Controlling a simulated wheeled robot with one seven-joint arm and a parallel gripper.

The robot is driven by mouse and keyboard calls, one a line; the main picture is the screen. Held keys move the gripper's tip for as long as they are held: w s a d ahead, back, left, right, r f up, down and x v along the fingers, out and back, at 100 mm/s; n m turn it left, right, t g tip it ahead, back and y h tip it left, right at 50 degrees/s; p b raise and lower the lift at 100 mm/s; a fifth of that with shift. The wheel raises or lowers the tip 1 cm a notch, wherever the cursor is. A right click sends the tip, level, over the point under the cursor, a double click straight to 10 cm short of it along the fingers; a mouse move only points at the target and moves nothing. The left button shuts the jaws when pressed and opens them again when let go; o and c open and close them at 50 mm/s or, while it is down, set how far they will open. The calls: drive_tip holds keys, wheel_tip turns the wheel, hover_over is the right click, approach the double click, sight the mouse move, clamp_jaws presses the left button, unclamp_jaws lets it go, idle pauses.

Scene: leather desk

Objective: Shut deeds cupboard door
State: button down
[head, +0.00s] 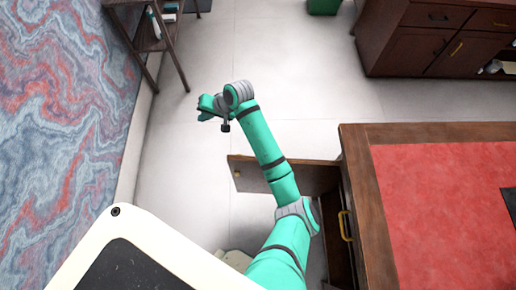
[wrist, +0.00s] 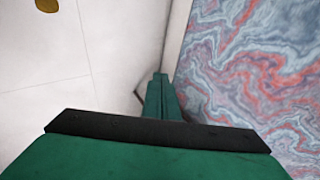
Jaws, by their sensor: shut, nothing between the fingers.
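A brown wooden cupboard door (head: 262,172) with a small brass knob stands wide open in the head view, sticking out to the left from the desk's (head: 358,180) left side. My arm passes over it and hides part of it and of the cupboard opening. My gripper (head: 204,107) is beyond the door, up and left of its free edge, and apart from it. In the wrist view my gripper (wrist: 161,78) is shut and empty, with pale floor and the patterned wall beyond.
A swirl-patterned wall (head: 60,110) runs along the left. A dark shelf stand (head: 152,42) is at the top left, and a wooden cabinet (head: 425,45) at the top right. A brass-coloured spot (wrist: 47,5) shows in the wrist view.

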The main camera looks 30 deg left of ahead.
drive_tip(key=w+d+g+h, duration=0.1)
drive_tip(key=w+d+h, duration=0.3)
drive_tip(key=d, duration=0.6)
drive_tip(key=w+d+h, duration=0.4)
drive_tip(key=d+h, duration=0.1)
drive_tip(key=d, duration=0.4)
drive_tip(key=s+d+f, duration=0.3)
drive_tip(key=s+f, duration=0.3)
drive_tip(key=f, duration=0.2)
drive_tip(key=shift+f, duration=0.4)
drive_tip(key=shift+d, duration=0.1)
